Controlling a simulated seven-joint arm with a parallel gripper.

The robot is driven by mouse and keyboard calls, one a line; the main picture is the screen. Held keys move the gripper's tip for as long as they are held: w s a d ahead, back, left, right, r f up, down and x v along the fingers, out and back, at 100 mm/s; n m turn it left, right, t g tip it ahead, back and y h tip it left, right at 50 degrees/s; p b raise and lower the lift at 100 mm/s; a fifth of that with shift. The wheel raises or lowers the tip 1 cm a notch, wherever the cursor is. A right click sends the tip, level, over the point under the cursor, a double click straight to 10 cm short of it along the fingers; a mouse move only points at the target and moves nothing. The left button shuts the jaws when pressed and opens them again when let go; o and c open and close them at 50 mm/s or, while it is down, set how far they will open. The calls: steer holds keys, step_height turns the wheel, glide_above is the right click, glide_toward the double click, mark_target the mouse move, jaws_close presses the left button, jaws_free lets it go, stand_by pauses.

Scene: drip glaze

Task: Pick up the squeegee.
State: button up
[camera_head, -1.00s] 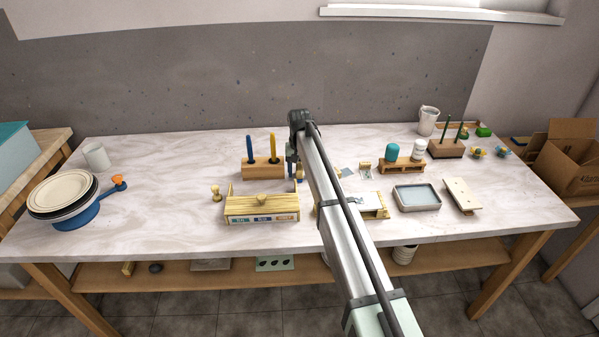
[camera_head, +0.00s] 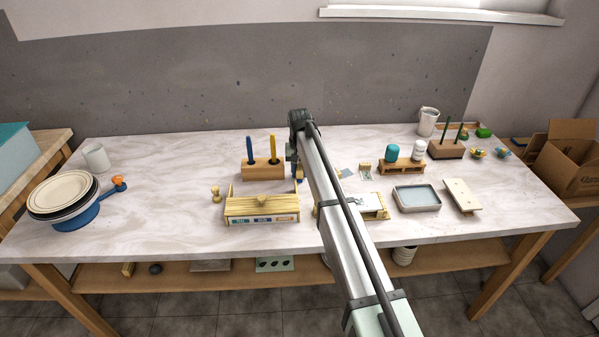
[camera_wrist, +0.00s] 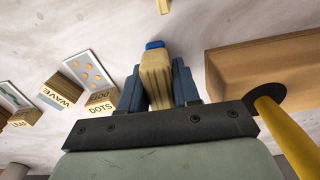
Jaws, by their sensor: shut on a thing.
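In the wrist view, my gripper (camera_wrist: 157,70) has its two dark fingers closed on the sides of a pale wooden piece with a blue end, the squeegee (camera_wrist: 155,82). Its wooden part sits between the fingers and the blue end points away from the palm. Its lower part is hidden by the gripper body. In the head view, my gripper (camera_head: 292,168) is beside the right end of a wooden holder block, mostly hidden behind my arm. Whether the squeegee touches the table cannot be told.
The holder block (camera_head: 262,171) with blue and yellow tools stands close by; it also shows in the wrist view (camera_wrist: 235,70). Stamp blocks marked DOTS (camera_wrist: 101,102) and WAVE (camera_wrist: 61,92) lie left in the wrist view. A wooden box (camera_head: 262,206) is in front.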

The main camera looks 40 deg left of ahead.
mark_target(300, 166)
step_height(300, 166, up, 10)
steer(key=shift+f, duration=0.15)
stand_by(0.3)
steer(key=o, duration=0.5)
steer(key=shift+c, duration=0.2)
steer(key=c, duration=0.3)
steer(key=w+d+r+m, duration=0.1)
steer(key=w+d, duration=0.5)
steer(key=d, duration=0.1)
steer(key=shift+c, duration=0.2)
steer(key=s+d, duration=0.2)
steer(key=d, duration=0.7)
steer(key=s+d+n, duration=0.1)
steer(key=s+d, duration=0.2)
steer(key=d, duration=0.7)
